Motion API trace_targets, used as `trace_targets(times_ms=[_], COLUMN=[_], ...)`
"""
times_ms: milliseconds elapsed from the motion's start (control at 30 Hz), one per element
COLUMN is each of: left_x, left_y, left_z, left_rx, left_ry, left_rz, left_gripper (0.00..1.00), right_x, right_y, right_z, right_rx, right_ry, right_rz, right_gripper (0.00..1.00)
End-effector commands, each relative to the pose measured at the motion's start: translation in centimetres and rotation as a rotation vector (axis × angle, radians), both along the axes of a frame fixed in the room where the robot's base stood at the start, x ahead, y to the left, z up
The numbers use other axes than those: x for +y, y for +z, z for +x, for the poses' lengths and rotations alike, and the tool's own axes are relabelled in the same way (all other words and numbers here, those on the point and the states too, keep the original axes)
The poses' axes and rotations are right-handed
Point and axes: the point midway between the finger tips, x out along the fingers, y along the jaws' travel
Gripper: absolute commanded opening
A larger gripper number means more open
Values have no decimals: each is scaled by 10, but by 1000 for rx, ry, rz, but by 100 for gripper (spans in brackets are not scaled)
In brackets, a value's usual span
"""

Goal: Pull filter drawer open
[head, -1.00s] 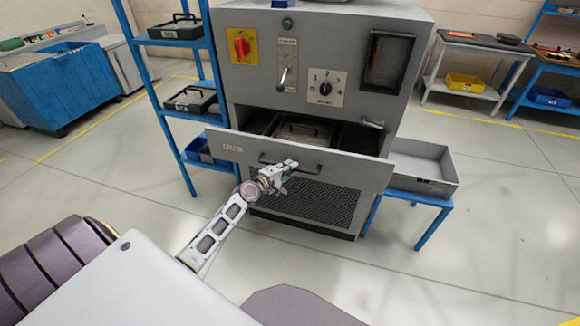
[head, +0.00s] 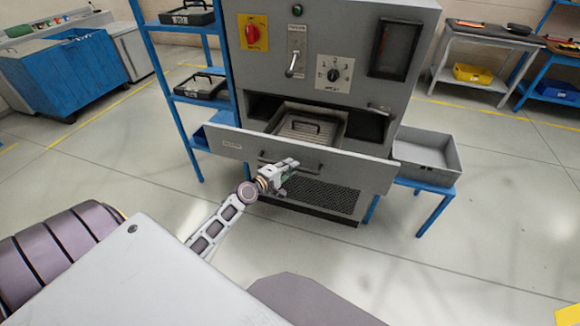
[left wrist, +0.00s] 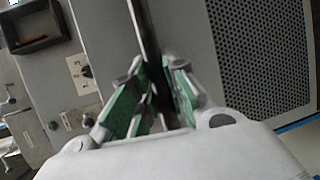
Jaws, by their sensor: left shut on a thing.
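The filter drawer (head: 222,143) is pulled partly out of the grey cabinet (head: 330,20). A filter (head: 306,122) with a dark handle on top lies inside it. My left gripper (head: 288,170) is shut on the drawer's dark bar handle (head: 310,167) at the middle of the front. In the left wrist view the handle (left wrist: 142,28) runs between the green-padded fingers (left wrist: 152,90). The fingertips partly hide the handle there. My right gripper is not in view.
A blue shelf rack (head: 186,115) stands close on the left with black trays. A grey open bin (head: 430,155) sits on a blue stand at the right. The floor in front of the cabinet is clear.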

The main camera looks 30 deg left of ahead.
Motion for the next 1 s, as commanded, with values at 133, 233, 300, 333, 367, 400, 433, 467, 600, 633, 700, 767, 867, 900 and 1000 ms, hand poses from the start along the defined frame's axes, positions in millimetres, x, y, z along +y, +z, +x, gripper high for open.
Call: trace_targets(times_ms=[133,233,300,333,367,400,433,467,600,633,700,767,867,900,1000], left_x=[0,0,0,0,0,0,0,0,0,0,0,1,1,2,2], left_y=[-1,-1,-1,-1,-1,-1,-1,0,0,0,0,0,0,0,1], left_z=[0,0,0,0,0,0,0,0,0,0,0,-1,-4,-6,-12], left_rx=[2,1,1,1,1,1,1,1,0,0,0,1,1,1,1], left_ry=[0,0,0,0,0,0,0,0,0,0,0,0,1,1,0], left_rz=[0,0,0,0,0,0,0,0,0,0,0,0,0,0,0], left_gripper=[0,25,34,37,37,37,37,37,37,37,37,37,37,37,37], right_x=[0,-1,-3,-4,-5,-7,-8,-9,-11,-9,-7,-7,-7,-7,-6], right_y=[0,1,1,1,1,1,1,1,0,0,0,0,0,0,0], right_z=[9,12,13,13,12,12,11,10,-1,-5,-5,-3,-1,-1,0], right_rx=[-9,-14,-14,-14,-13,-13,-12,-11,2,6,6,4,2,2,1], right_ry=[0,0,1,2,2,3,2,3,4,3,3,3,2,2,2], right_rz=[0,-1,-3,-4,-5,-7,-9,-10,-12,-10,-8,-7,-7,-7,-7], right_gripper=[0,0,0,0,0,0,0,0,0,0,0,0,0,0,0])
